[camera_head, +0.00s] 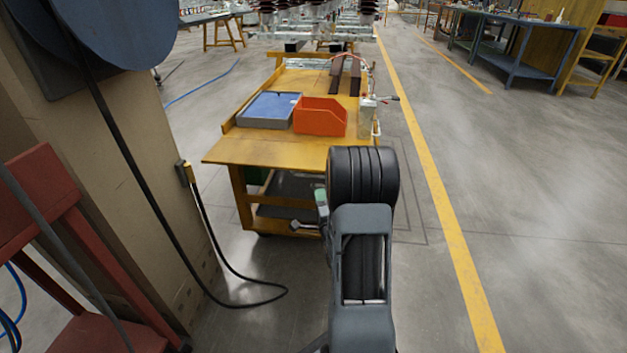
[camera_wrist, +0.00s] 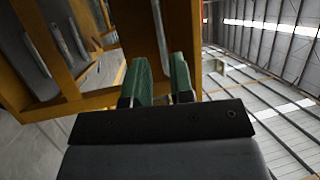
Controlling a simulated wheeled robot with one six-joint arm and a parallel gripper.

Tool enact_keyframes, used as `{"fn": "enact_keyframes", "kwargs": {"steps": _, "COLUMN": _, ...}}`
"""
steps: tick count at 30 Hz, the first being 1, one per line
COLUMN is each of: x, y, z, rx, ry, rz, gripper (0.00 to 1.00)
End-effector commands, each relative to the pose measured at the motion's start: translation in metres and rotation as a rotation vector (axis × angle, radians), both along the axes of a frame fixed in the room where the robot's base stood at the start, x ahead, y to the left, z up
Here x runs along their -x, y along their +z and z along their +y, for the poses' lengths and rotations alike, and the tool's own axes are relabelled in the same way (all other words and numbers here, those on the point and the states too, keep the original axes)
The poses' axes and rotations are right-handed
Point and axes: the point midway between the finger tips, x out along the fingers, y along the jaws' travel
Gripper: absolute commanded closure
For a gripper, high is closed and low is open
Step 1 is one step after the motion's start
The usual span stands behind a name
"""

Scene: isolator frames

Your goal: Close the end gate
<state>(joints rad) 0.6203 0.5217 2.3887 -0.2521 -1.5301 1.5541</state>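The yellow wooden cart (camera_head: 247,205) stands ahead of me. Its near end panel, which looks like the end gate (camera_head: 262,151), lies about flat, level with the cart top. My gripper (camera_head: 321,200) is low in front of the cart's near right corner, below the panel edge, partly hidden by my arm. In the wrist view, the green fingers (camera_wrist: 162,72) are apart, with the cart's yellow wood (camera_wrist: 128,28) behind and above them. A thin metal bar (camera_wrist: 159,28) runs down towards the gap; I cannot tell whether it lies between the fingers.
A blue-grey box (camera_head: 268,110) and an orange bin (camera_head: 320,116) stand on the cart. A cardboard-coloured column (camera_head: 135,165) with a hanging black cable is at left, near a red stand (camera_head: 45,205). Open floor lies right, along a yellow line (camera_head: 450,230).

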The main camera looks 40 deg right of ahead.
Motion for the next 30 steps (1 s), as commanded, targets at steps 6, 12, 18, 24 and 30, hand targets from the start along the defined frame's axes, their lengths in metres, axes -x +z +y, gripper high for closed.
{"fn": "enact_keyframes", "kwargs": {"steps": 6, "x": -0.040, "y": 0.006, "z": -0.014, "rx": 0.001, "ry": 0.001, "rz": -0.003, "gripper": 0.78}}
{"fn": "enact_keyframes", "kwargs": {"steps": 12, "x": -0.067, "y": 0.011, "z": -0.025, "rx": 0.001, "ry": 0.000, "rz": -0.001, "gripper": 0.78}}
{"fn": "enact_keyframes", "kwargs": {"steps": 18, "x": -0.082, "y": 0.015, "z": -0.031, "rx": 0.001, "ry": 0.000, "rz": 0.000, "gripper": 0.78}}
{"fn": "enact_keyframes", "kwargs": {"steps": 24, "x": -0.086, "y": 0.017, "z": -0.032, "rx": 0.000, "ry": 0.000, "rz": 0.002, "gripper": 0.78}}
{"fn": "enact_keyframes", "kwargs": {"steps": 30, "x": -0.086, "y": 0.017, "z": -0.032, "rx": 0.000, "ry": 0.000, "rz": 0.002, "gripper": 0.78}}
